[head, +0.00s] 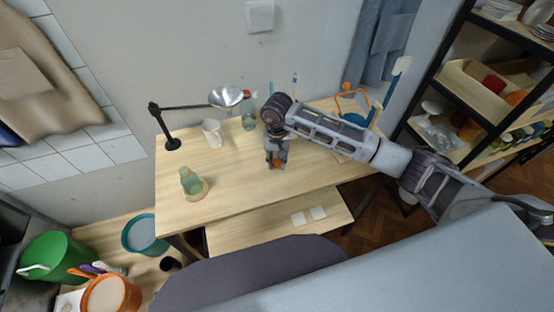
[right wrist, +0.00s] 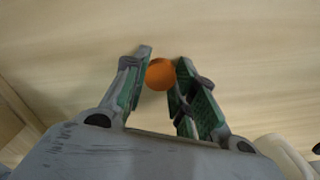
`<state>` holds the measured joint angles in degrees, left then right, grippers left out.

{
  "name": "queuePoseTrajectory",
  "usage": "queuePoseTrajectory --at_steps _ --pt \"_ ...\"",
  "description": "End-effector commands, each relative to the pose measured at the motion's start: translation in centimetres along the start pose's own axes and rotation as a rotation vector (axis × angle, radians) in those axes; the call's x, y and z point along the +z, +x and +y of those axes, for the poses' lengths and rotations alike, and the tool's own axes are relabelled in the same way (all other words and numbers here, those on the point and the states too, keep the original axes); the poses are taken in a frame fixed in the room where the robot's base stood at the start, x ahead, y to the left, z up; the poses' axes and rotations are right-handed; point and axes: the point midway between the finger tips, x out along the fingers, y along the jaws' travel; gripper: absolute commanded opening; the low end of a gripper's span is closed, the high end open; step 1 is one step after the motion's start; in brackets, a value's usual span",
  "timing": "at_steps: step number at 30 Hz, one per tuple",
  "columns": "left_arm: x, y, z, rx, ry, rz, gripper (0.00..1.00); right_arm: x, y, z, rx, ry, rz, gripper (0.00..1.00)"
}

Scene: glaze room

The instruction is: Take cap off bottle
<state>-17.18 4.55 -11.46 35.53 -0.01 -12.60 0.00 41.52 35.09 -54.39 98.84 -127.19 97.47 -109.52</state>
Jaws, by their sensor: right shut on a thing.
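My right gripper (head: 275,163) points down over the middle of the table. It is shut on a small round orange cap (right wrist: 160,74), which shows between the fingertips in the right wrist view (right wrist: 162,72). A translucent green bottle (head: 190,183) stands upright on a round wooden coaster (head: 204,190) at the table's left front, apart from the gripper. No orange shows on its top. My left gripper is not in view.
Blue and orange items stand at the right. The front middle is clear.

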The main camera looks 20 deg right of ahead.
Motion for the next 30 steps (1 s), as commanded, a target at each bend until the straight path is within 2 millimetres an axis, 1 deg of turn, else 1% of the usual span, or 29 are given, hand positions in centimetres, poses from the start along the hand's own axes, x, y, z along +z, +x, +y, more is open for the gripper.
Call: queuePoseTrajectory --at_steps 3,4,8,9,20,26,30 --pt "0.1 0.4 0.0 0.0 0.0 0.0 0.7 0.0 0.3 0.0 0.0 0.0 0.0 0.0" --pt "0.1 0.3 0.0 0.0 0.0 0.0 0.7 0.0 0.3 0.0 0.0 0.0 0.0 0.3" --pt "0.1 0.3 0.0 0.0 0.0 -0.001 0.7 0.0 0.2 0.0 0.0 0.0 0.0 0.46" --pt "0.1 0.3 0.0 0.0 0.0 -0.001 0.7 0.0 0.2 0.0 0.0 0.0 0.0 0.49" --pt "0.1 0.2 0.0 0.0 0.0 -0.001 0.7 0.0 0.2 0.0 0.0 0.0 0.0 0.49" --pt "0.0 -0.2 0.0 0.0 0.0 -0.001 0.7 0.0 -0.2 0.0 0.0 0.0 0.0 0.49" --pt "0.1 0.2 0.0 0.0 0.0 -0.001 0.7 -0.1 -1.3 0.0 -0.001 0.0 0.003 0.49"
